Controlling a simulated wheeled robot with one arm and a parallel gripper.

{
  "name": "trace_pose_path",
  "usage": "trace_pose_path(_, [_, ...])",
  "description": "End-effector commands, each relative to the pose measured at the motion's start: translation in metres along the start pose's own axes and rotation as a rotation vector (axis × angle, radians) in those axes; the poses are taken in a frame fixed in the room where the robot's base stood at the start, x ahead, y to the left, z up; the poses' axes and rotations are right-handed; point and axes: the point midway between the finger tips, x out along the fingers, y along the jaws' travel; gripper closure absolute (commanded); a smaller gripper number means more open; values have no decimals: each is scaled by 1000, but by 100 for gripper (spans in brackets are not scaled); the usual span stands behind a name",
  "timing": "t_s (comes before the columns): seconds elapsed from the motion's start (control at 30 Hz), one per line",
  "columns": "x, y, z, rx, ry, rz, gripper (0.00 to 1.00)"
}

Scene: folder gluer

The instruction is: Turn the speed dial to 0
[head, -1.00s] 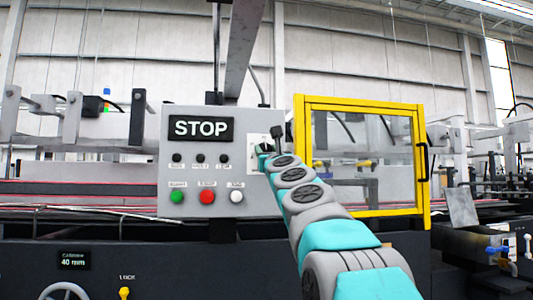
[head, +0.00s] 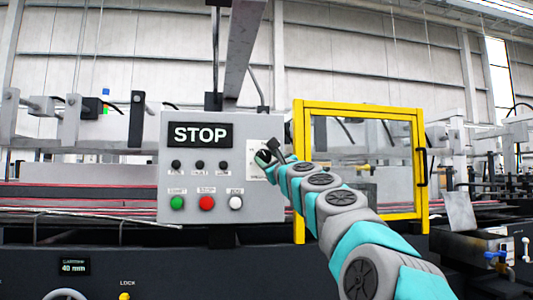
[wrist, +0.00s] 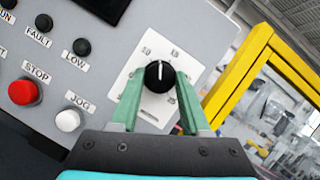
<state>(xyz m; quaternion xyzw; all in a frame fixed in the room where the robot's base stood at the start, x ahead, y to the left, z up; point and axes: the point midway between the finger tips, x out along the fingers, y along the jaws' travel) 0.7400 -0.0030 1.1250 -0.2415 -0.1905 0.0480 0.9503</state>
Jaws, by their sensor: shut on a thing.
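The speed dial is a round black knob (wrist: 160,77) with a white pointer line, on a white scale plate (wrist: 151,112). In the wrist view the pointer points up, between the marks that look like 10 and 15; a 25 shows at lower right. No 0 can be made out. My gripper (wrist: 159,82) has its teal fingers on both sides of the knob and is shut on it. In the head view my gripper (head: 266,158) is at the plate on the right part of the grey control panel (head: 214,152), hiding most of the dial.
A STOP display (head: 200,134) is at the panel's top. Below are small black lamps, then a green button (head: 177,203), a red button (head: 207,203) and a white button (head: 236,202). A yellow-framed guard door (head: 423,195) stands right of the panel, behind my arm.

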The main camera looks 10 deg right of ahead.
Motion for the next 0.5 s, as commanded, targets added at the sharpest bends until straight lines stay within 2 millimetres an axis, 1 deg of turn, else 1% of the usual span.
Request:
trace_pose_path(0.03, [2,-2,-3,-39,8,19,100])
trace_pose_path(0.5, [3,-6,-2,-455,9,190,100])
